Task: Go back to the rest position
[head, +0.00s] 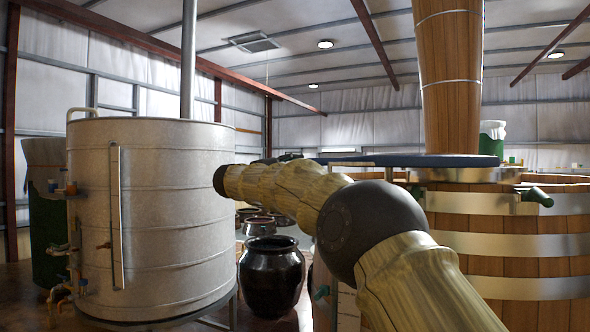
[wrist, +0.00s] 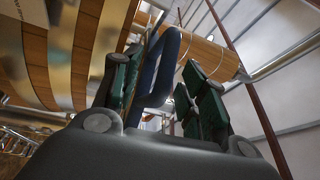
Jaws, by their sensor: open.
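My gripper (wrist: 160,78) shows in the wrist view, its two dark green padded fingers spread apart. Nothing is visibly held between them. A dark blue curved edge (wrist: 162,70) shows in the gap, seemingly beyond the fingers. In the head view my arm rises from the bottom right, bends at a black joint and reaches left toward the metal tank. The gripper itself cannot be made out in the head view.
A large grey metal tank (head: 150,220) with taps stands at left. A glossy black jar (head: 271,276) stands on the floor, with more jars behind. A wooden vat (head: 510,240) fills the right, near a dark blue flat top (head: 400,160). A wooden column (head: 449,80) rises above.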

